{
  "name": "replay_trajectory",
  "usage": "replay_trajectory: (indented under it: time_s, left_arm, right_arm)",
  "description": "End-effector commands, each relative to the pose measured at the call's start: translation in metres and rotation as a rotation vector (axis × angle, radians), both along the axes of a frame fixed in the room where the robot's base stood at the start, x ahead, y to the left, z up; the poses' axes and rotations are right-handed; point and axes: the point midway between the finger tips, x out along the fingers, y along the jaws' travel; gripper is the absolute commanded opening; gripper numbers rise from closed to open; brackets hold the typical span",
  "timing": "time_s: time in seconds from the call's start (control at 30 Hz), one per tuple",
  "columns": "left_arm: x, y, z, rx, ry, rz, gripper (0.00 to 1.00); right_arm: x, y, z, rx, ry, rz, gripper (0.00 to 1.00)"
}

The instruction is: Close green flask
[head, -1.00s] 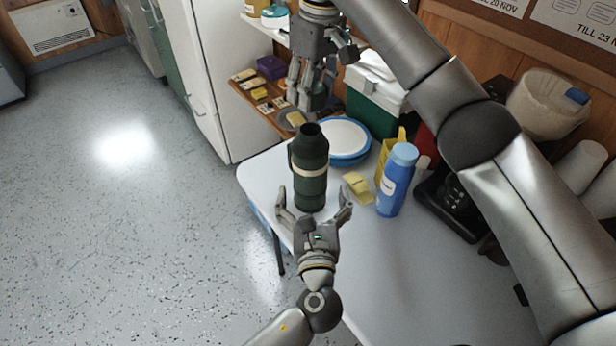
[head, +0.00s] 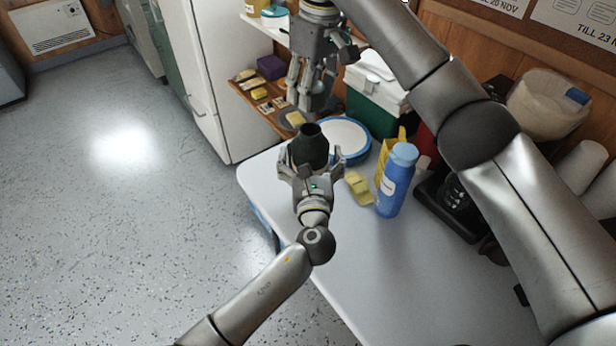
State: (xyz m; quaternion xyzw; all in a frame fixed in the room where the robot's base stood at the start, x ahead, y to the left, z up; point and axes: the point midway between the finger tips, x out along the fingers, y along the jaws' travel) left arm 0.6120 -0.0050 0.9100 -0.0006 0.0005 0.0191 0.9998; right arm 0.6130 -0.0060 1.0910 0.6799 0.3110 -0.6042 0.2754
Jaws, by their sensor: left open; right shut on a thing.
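The green flask (head: 310,150) stands upright near the table's far left edge, its dark open neck facing up. My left gripper (head: 312,170) is open, with its fingers on either side of the flask; the gripper hides the flask's lower body. I cannot tell whether the fingers touch it. My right gripper (head: 306,98) is above and just behind the flask, pointing down. It is shut on a dark greenish piece, apparently the flask's lid (head: 320,101), partly hidden by the fingers and held apart from the flask's neck.
A white plate with a blue rim (head: 347,137) lies behind the flask. A yellow sponge (head: 359,188), a blue bottle (head: 396,180) and a yellow box (head: 389,157) are to its right. A green and white cooler (head: 376,98) stands behind. The table's front (head: 380,270) is clear.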

Motion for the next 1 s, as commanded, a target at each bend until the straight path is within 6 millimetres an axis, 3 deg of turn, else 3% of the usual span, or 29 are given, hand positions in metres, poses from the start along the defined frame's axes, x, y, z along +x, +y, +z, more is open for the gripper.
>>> replay_trajectory:
  time_s: [0.07,0.6,0.73,1.0]
  left_arm:
    - [0.0,0.0,0.0,0.0,0.0,0.0,0.96]
    - [0.0,0.0,0.0,0.001,0.0,0.0,0.28]
    - [0.0,0.0,0.0,0.002,0.0,0.0,0.28]
    - [0.0,0.0,0.0,0.002,0.0,0.0,0.28]
  right_arm:
    - [0.0,0.0,0.0,0.0,0.0,0.0,0.23]
    - [0.0,0.0,0.0,0.0,0.0,0.0,0.23]
    - [0.0,0.0,-0.006,-0.001,0.002,0.0,0.23]
    - [-0.001,-0.001,-0.044,-0.005,0.008,0.001,0.23]
